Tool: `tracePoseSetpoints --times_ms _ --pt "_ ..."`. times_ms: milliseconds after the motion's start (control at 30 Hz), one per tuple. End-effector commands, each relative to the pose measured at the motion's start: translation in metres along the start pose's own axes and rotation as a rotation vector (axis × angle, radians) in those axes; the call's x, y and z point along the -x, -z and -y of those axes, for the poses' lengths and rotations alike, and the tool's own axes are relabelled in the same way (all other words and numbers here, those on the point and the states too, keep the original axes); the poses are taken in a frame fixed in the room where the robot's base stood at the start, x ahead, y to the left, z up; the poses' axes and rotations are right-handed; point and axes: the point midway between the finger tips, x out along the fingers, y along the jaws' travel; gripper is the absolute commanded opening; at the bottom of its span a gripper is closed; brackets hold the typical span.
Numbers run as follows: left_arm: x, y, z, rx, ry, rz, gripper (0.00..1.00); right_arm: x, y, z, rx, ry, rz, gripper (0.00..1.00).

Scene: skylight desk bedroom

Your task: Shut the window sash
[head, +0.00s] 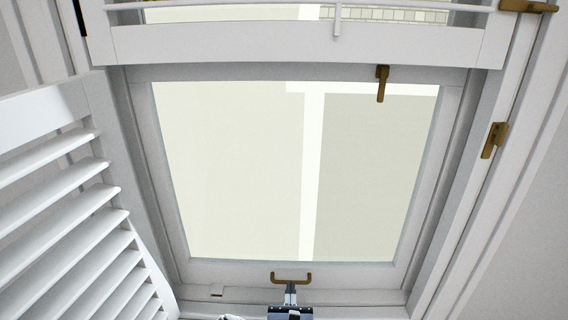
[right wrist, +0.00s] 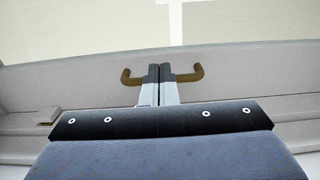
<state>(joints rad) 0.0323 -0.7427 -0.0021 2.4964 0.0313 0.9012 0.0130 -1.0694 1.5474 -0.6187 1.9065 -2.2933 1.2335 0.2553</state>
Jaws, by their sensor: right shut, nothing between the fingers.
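The window sash (head: 225,271) is a white frame around a large pale pane. Its lower rail lies close to the bottom of the surrounding frame; I cannot tell whether a gap remains there. A brown bar handle (head: 277,275) sits on the lower rail, and it also shows in the right wrist view (right wrist: 190,76). My right gripper (head: 291,287) is shut and empty, its fingertips at the middle of this handle. The fingers (right wrist: 160,72) hide the middle of the bar, so I cannot tell whether they touch it. My left gripper is not in view.
A white louvred shutter (head: 75,220) stands along the left side. A brown lever (head: 382,84) hangs at the top of the opening. A brown catch (head: 494,140) is on the right frame. A white crosspiece (head: 300,45) spans the top.

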Motion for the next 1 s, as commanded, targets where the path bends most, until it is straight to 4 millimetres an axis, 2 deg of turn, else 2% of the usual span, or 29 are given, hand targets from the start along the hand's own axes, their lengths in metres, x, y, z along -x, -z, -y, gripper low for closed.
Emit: tracePoseSetpoints --times_ms 433,833,933,1000 --pt "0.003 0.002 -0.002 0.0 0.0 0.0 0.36 0.044 0.0 0.0 0.002 -0.001 -0.001 0.0" --pt "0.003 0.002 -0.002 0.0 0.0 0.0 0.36 0.049 -0.001 0.001 -0.001 0.002 0.001 0.0" --pt "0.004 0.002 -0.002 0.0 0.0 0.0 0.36 0.046 -0.01 0.012 -0.035 0.056 0.001 0.0" --pt "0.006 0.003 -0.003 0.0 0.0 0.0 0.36 0.043 -0.024 0.032 -0.097 0.154 -0.001 0.0"
